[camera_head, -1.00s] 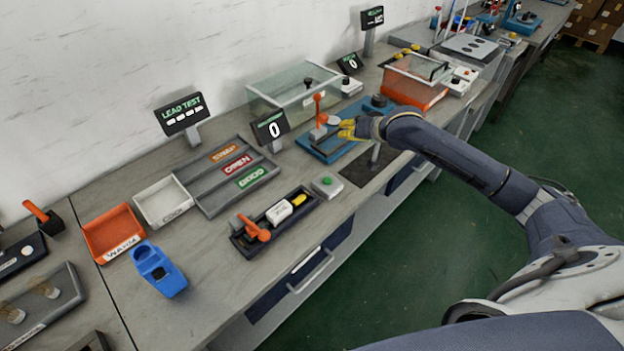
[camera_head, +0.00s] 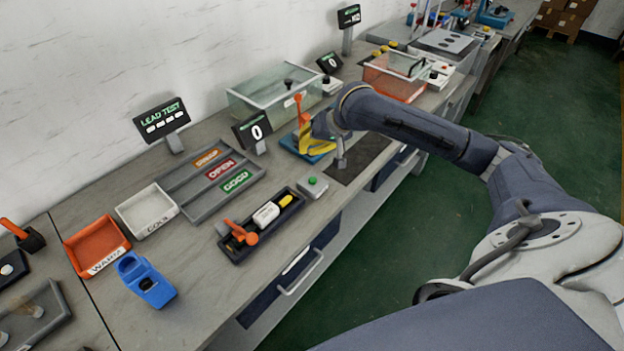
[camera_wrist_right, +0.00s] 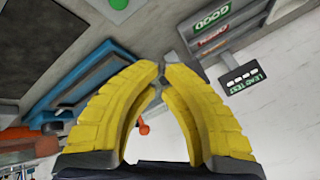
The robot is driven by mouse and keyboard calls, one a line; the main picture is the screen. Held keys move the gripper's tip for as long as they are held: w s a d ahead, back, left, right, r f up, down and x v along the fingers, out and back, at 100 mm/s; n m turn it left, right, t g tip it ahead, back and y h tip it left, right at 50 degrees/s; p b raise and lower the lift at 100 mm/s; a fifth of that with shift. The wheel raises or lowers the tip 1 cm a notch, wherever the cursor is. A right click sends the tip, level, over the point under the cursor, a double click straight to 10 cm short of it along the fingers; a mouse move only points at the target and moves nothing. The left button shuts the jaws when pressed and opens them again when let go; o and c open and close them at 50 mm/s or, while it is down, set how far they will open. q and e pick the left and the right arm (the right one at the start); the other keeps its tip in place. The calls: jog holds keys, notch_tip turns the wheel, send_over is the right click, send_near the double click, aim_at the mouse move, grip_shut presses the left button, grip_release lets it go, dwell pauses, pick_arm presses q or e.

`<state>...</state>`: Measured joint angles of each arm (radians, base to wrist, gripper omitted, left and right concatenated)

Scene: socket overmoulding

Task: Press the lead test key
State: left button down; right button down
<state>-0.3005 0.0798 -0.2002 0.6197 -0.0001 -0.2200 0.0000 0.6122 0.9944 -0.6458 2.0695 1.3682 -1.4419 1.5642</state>
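The likely lead test key is a green round button (camera_head: 312,182) on a small grey box at the bench's front edge; the button also shows at the top of the right wrist view (camera_wrist_right: 118,3). My right gripper (camera_head: 317,147) is above the bench, beyond the button and apart from it. Its yellow fingers (camera_wrist_right: 162,70) come together at the tips with nothing visible between them. The lead test display (camera_head: 162,119) stands at the back and shows dashes; it also appears in the right wrist view (camera_wrist_right: 244,80). My left gripper is out of view.
A dark tray (camera_head: 232,247) with an orange lever and a white block lies left of the button. The sorting tray (camera_head: 195,205) is behind it. A blue fixture (camera_head: 290,143) with an orange handle is close to my right gripper. A counter display (camera_head: 251,130) reads 0.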

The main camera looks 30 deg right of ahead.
aim_at(313, 180)
jog(key=shift+f, duration=0.15)
jog(key=shift+f, duration=4.25)
jog(key=c, duration=2.1)
grip_release()
grip_shut()
